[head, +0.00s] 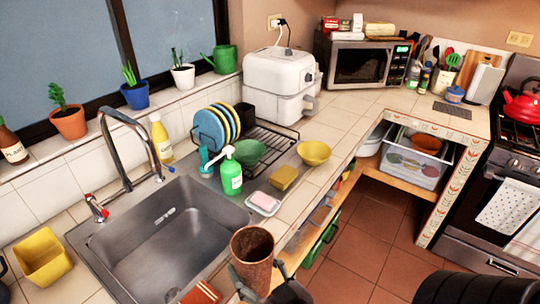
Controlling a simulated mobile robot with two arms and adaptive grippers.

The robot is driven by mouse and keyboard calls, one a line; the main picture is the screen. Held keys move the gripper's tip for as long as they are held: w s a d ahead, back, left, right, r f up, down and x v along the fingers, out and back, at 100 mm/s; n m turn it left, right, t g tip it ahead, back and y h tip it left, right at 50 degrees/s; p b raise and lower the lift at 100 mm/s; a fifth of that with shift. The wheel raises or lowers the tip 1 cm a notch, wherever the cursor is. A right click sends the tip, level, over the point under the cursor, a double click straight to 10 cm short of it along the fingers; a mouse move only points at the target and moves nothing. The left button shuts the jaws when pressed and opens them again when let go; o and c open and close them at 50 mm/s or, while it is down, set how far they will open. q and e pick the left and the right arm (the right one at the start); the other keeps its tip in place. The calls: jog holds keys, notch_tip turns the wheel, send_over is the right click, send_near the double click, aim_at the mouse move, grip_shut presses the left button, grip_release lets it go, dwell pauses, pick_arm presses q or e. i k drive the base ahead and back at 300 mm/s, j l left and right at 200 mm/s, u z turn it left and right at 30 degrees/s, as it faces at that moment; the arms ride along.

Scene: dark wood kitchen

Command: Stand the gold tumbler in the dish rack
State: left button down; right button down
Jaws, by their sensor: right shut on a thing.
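The tumbler (252,248), brownish gold with a dark open mouth, is upright at the bottom centre of the head view. My right gripper (258,276) is shut around its lower part, with a finger on either side. The tumbler's base is hidden by the gripper. The black wire dish rack (290,137) is farther back on the counter beyond the sink, apart from the tumbler. Plates stand in its left part and a green bowl (248,152) lies in it. My left gripper is not in view.
The sink (160,240) with its tall tap is left of the tumbler. A green soap bottle (231,174), a soap dish (262,203), a yellow sponge (284,177) and a yellow bowl (314,153) stand near the rack's front. A white appliance (278,85) is behind the rack.

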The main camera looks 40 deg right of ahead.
aim_at(278, 143)
jog(key=l+u, duration=0.15)
jog(key=l, duration=0.7)
jog(key=l+u, duration=0.1)
jog(key=l, duration=0.75)
jog(key=k+l+u, duration=0.15)
jog(key=l, duration=0.75)
jog(key=i+l, duration=0.15)
jog(key=l, duration=0.25)
jog(key=i+l+u, duration=0.1)
jog(key=l, duration=0.3)
jog(key=i+l, duration=0.15)
jog(key=l, duration=0.25)
jog(key=i+l+u, duration=0.15)
jog(key=l, duration=0.2)
